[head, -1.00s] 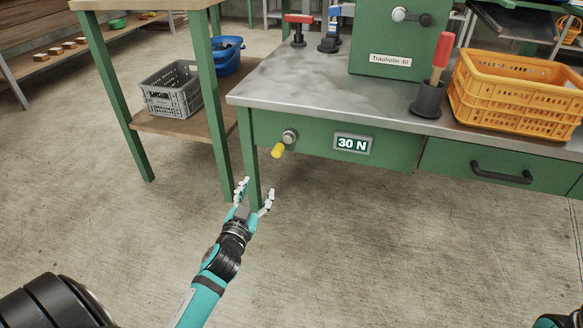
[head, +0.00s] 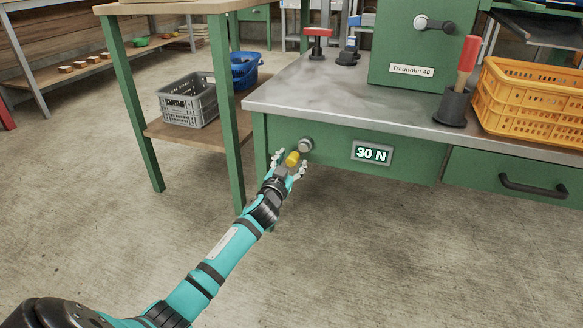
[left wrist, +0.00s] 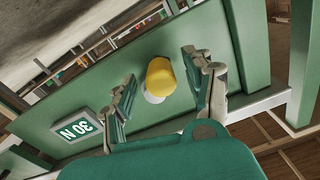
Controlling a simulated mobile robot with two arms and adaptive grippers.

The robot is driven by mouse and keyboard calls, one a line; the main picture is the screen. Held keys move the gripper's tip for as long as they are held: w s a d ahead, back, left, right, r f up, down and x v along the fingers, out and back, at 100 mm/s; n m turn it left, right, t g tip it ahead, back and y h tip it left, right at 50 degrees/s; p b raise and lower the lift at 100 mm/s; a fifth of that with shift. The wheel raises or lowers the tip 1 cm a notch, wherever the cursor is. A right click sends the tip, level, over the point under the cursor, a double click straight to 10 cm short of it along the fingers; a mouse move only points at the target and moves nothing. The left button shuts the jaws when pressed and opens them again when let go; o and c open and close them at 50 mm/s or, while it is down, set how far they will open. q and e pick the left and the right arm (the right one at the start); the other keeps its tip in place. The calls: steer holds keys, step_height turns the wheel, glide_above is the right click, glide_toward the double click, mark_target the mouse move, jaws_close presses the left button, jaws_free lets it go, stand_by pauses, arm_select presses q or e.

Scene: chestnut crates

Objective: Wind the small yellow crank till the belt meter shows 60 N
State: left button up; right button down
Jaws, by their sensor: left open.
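The small yellow crank (head: 292,158) sticks out from a grey hub (head: 305,145) on the green front of the metal bench. Its knob points down and left of the hub. The belt meter (head: 372,152) to its right reads 30 N. My left gripper (head: 289,167) is open at the crank, its fingers to either side of the yellow knob. In the left wrist view the yellow knob (left wrist: 160,77) lies between the open fingers (left wrist: 163,85), with gaps on both sides. The meter (left wrist: 77,131) also shows there, turned over. My right gripper is not in view.
A wooden table with green legs (head: 228,115) stands left of the bench, with a grey crate (head: 188,101) and a blue basket (head: 243,72) on its lower shelf. A drawer with a black handle (head: 533,187) is at the right. The floor in front is clear.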

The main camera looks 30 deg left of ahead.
arm_select(q)
steer(key=shift+w+a, duration=0.15)
steer(key=shift+w, duration=0.2)
steer(key=shift+c, duration=0.3)
jaws_close()
steer(key=shift+r+m+p, duration=0.15)
steer(key=shift+m+p, duration=0.15)
